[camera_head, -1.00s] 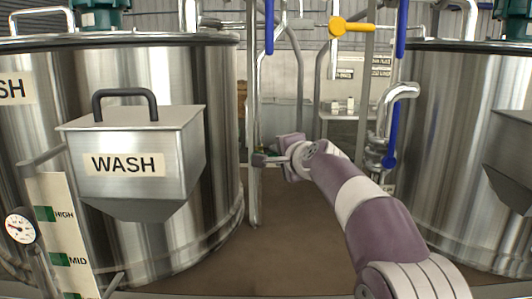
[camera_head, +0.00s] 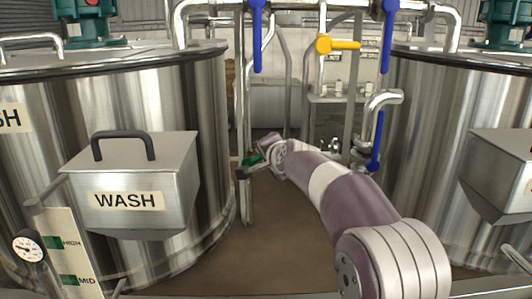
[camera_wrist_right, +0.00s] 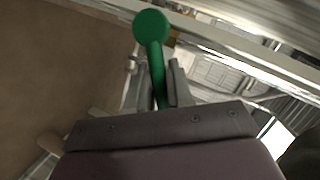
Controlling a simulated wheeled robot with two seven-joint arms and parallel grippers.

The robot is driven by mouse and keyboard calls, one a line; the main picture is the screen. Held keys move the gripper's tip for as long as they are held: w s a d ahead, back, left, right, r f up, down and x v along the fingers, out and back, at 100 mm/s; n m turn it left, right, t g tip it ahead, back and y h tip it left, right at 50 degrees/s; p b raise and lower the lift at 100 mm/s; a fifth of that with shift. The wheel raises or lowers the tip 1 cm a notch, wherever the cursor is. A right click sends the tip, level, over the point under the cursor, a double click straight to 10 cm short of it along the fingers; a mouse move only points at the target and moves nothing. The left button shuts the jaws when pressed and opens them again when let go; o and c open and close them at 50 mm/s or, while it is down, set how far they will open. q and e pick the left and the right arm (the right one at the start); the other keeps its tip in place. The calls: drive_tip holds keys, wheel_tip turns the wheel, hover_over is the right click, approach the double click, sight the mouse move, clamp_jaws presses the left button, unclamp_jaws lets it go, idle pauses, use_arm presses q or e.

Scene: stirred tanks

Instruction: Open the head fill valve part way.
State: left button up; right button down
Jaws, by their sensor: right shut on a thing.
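A green handle with a round knob (camera_wrist_right: 151,27) sits between the fingers of my right gripper (camera_wrist_right: 161,82) in the right wrist view. The gripper is shut on its stem, and the knob stands out beyond the fingertips. In the head view the right gripper (camera_head: 249,168) is low beside the upright pipe (camera_head: 240,100) between the tanks, with a bit of green (camera_head: 250,159) showing at its fingers. No label naming the head fill valve is readable. The valve body behind the green handle is hidden or too small to make out. My left gripper is out of view.
Blue levers (camera_head: 257,38) (camera_head: 388,38) (camera_head: 377,142) and a yellow lever (camera_head: 338,45) are on the pipework. A steel tank with a WASH box (camera_head: 130,170) stands left, another tank (camera_head: 440,150) right. Brown floor (camera_head: 285,230) is open between them.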

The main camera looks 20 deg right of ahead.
drive_tip(key=c, duration=1.1)
unclamp_jaws()
drive_tip(key=b+v, duration=0.2)
drive_tip(key=v, duration=1)
drive_tip(key=shift+s, duration=0.35)
drive_tip(key=shift+r, duration=0.15)
